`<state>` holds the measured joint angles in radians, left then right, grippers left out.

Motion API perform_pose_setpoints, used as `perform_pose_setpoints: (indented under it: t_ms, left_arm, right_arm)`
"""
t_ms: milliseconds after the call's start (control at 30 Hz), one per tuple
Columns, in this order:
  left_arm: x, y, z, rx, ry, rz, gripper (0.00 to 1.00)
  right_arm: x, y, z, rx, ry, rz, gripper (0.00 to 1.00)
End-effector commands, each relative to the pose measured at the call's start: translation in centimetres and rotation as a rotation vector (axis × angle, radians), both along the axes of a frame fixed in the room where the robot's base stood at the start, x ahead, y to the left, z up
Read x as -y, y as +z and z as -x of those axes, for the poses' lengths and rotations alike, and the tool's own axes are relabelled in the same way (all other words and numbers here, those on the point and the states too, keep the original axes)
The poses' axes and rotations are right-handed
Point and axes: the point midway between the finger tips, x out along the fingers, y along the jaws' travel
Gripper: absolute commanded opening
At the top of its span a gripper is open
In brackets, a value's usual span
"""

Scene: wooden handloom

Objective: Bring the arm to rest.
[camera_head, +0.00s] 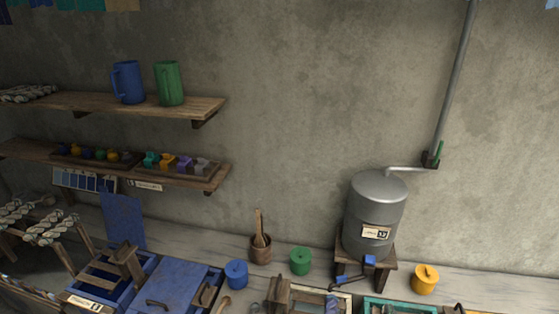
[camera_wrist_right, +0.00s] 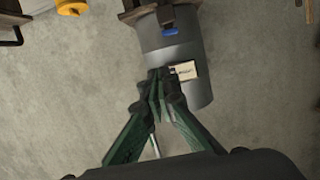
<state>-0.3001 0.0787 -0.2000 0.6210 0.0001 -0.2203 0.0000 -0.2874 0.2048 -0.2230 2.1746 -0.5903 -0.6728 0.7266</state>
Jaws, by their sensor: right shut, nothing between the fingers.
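My right gripper (camera_wrist_right: 160,82) shows only in the right wrist view. Its dark green fingers are together at the tips, with nothing between them. In that view the fingertips overlap the grey metal tank (camera_wrist_right: 185,60), which appears upside down with its pale label (camera_wrist_right: 184,71) beside the tips. I cannot tell how far the tips are from the tank. In the head view the tank (camera_head: 376,205) stands upright against the wall, and no gripper is visible there. My left gripper is in neither view.
The tank sits on a wooden stand (camera_head: 349,265); a pipe (camera_head: 455,80) runs up the wall beside it. A yellow pot (camera_head: 425,280), green pot (camera_head: 300,261) and blue pot (camera_head: 236,273) stand on the bench. Shelves (camera_head: 150,108) hold jugs at left. The wall between shelves and tank is clear.

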Motion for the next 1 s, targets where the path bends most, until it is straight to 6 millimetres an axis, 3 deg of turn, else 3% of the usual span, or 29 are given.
perform_pose_setpoints:
  t_ms: [67, 467, 733, 1000]
  left_arm:
    - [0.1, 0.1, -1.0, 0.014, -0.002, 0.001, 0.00]
    - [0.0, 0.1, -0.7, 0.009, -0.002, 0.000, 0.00]
    - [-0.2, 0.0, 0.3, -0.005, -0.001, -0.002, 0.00]
    - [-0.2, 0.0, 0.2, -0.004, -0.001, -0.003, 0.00]
  right_arm:
    - [0.6, -0.7, 0.7, -0.030, -0.015, 0.000, 0.00]
    - [3.9, -6.5, 6.7, -0.293, -0.088, -0.002, 0.00]
    - [4.2, -11.5, 13.3, -0.568, -0.067, -0.008, 0.00]
    - [2.8, -15.2, 20.5, -0.831, 0.031, -0.021, 0.00]
